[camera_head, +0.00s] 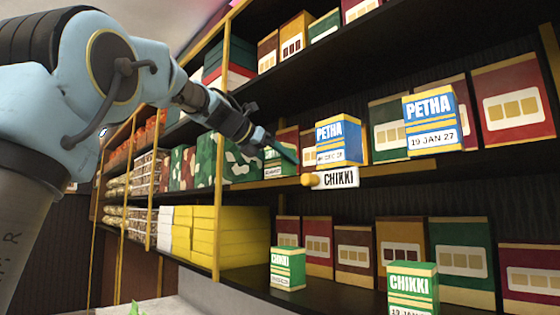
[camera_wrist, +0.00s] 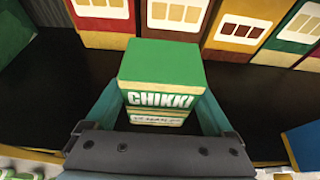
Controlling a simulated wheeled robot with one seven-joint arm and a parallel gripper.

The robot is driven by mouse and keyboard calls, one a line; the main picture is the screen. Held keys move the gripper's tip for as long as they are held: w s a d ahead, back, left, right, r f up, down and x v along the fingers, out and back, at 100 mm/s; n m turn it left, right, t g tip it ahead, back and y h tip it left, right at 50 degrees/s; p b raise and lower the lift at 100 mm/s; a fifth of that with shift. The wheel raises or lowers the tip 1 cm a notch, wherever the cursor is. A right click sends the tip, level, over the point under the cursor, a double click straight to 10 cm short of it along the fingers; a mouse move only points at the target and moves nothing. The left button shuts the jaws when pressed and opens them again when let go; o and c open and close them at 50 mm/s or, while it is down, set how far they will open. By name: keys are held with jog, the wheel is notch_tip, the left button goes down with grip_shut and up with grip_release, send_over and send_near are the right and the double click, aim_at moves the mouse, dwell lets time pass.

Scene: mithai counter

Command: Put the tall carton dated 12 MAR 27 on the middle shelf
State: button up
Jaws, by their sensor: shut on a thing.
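My gripper (camera_head: 279,143) is shut on a green CHIKKI carton (camera_head: 279,166) at the middle shelf (camera_head: 395,170). In the wrist view the carton (camera_wrist: 161,68) is upright between the two fingers of my gripper (camera_wrist: 160,112). Its date line is partly hidden by the gripper and I cannot read it surely. The carton is over the dark shelf board, in front of a row of boxes; I cannot tell if its base touches the board. An orange-ended CHIKKI label (camera_head: 338,179) is on the shelf edge, right of the carton.
Two blue PETHA cartons (camera_head: 338,142) (camera_head: 431,121) stand to the right on the middle shelf. Two green CHIKKI cartons (camera_head: 287,268) (camera_head: 411,288) stand on the lower shelf. Camouflage-patterned boxes (camera_head: 242,163) are left of my gripper. Red and brown boxes (camera_wrist: 245,27) line the back.

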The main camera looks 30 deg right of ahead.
jog(key=shift+f, duration=0.1)
jog(key=o, duration=1.4)
jog(key=shift+c, duration=0.2)
jog(key=shift+r, duration=0.2)
jog(key=b+v, duration=0.2)
jog(key=v, duration=1)
jog(key=shift+b, duration=0.35)
jog(key=shift+f, duration=0.1)
